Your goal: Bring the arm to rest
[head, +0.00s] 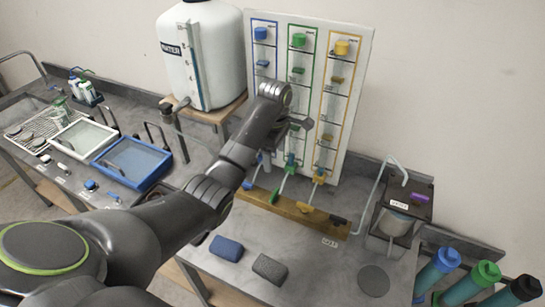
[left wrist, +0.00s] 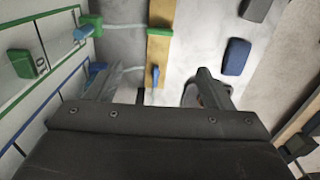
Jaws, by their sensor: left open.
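My left arm reaches in from the left across the bench, and its gripper (head: 299,123) is in front of the white panel (head: 350,75), partly hidden by my own wrist. In the left wrist view the gripper (left wrist: 155,88) has its fingers wide apart with nothing held. A blue lever (left wrist: 155,76) on the wooden beam (left wrist: 159,48) shows in the gap between the fingers, apart from them. In the head view the blue lever (head: 247,184), green lever (head: 283,183) and yellow lever (head: 314,190) stand along the beam (head: 330,224). My right gripper is not in view.
A blue sponge (head: 226,248) and a dark sponge (head: 270,268) lie before the beam. A white water tank (head: 215,60) stands behind my arm. A blue tray (head: 132,161) is to the left. A tap unit (head: 397,222) and capped bottles (head: 482,275) stand right.

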